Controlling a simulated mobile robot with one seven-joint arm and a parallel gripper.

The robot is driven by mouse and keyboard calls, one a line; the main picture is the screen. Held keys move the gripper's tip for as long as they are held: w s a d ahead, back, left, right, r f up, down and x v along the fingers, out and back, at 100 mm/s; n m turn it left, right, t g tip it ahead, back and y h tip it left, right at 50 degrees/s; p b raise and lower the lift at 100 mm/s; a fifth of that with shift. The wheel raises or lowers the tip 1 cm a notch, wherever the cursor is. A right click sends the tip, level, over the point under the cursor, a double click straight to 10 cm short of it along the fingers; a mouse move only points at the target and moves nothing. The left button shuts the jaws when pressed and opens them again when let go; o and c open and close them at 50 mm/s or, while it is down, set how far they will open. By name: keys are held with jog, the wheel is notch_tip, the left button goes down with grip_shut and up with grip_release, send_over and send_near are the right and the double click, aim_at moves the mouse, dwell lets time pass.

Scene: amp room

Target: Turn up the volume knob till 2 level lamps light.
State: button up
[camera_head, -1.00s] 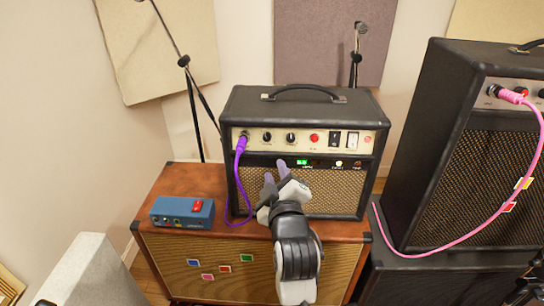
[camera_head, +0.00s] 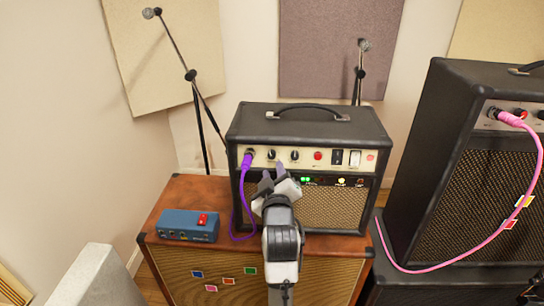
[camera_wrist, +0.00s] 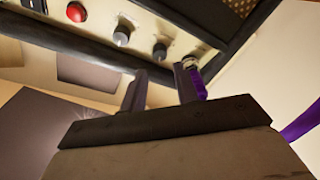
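The small black amp (camera_head: 310,124) stands on a wooden cabinet, with a cream control panel. Its panel has a left dark knob (camera_head: 272,155) and a right dark knob (camera_head: 295,156); which is the volume knob I cannot read. Below the panel, green light (camera_head: 305,180) glows and a yellow lamp (camera_head: 341,181) is lit; the exact lamp count is too small to tell. My gripper (camera_head: 273,172) is open and empty just below the left knob. In the wrist view the gripper (camera_wrist: 163,70) has its fingers apart, with that knob (camera_wrist: 160,50) just beyond and between the tips.
A purple cable (camera_head: 242,185) is plugged in left of the knobs; its plug (camera_wrist: 193,80) is close to one finger. A red button (camera_head: 318,156) and switches (camera_head: 346,158) lie right. A blue box (camera_head: 188,225) sits on the cabinet (camera_head: 170,203). A larger amp (camera_head: 440,170) stands right.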

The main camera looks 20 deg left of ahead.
aim_at(271, 157)
jog(key=p+x, duration=0.1)
jog(key=x, duration=0.5)
grip_shut()
jog(key=shift+m+t+h+b, duration=0.3)
jog(key=shift+m+h+b, duration=0.1)
jog(key=shift+m, duration=1.3)
grip_release()
jog(key=shift+s, duration=0.1)
